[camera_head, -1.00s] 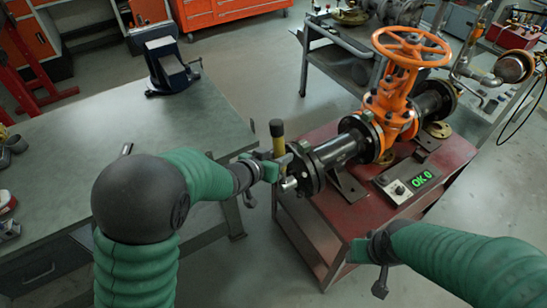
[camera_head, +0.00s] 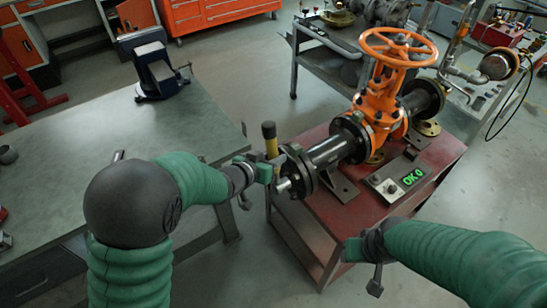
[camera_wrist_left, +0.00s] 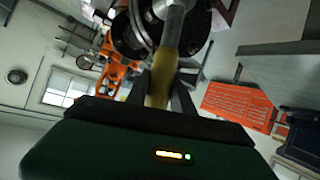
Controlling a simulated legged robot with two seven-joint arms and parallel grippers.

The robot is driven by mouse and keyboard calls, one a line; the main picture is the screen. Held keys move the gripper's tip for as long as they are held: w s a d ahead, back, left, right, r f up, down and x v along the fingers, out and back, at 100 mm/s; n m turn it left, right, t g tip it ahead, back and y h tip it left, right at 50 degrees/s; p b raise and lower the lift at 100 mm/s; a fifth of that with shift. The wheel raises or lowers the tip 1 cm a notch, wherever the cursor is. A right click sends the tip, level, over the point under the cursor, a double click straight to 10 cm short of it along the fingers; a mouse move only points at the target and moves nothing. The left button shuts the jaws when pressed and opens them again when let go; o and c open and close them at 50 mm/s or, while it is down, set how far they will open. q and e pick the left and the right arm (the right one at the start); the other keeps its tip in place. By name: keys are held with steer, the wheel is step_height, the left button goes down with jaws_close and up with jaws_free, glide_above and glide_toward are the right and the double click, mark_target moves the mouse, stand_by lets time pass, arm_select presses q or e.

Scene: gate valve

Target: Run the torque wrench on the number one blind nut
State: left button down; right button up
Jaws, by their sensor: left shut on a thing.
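My left gripper (camera_head: 267,172) is shut on the torque wrench (camera_head: 270,141), which has a dark end and a yellow grip. In the left wrist view the yellow part of the wrench (camera_wrist_left: 162,75) sits between the two fingers (camera_wrist_left: 161,92), and its grey shaft runs up to the dark flange (camera_wrist_left: 130,30). In the head view a silver end (camera_head: 284,186) shows beside the blind flange (camera_head: 299,170) at the pipe's near end. I cannot tell which nut it meets. My right gripper (camera_head: 362,250) is at the lower right, apart from the red stand; its fingers are unclear.
The orange gate valve (camera_head: 385,95) and its pipe stand on the red stand (camera_head: 330,215). A grey workbench (camera_head: 185,125) with a blue vise (camera_head: 158,75) is at left.

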arm_select(q)
steer(key=shift+w+r, duration=0.1)
steer(key=shift+r, duration=0.05)
steer(key=shift+w+d, duration=0.1)
steer(key=shift+w, duration=0.05)
steer(key=shift+w+d, duration=0.45)
steer(key=shift+d, duration=0.25)
steer(key=shift+w+d, duration=0.45)
steer(key=shift+d, duration=0.2)
steer(key=shift+w+d+p, duration=0.35)
steer(key=shift+d+p, duration=0.1)
steer(key=shift+p, duration=0.1)
stand_by(1.5)
steer(key=shift+s+a+p, duration=0.15)
steer(key=shift+p, duration=0.2)
stand_by(1.0)
steer(key=shift+a, duration=0.1)
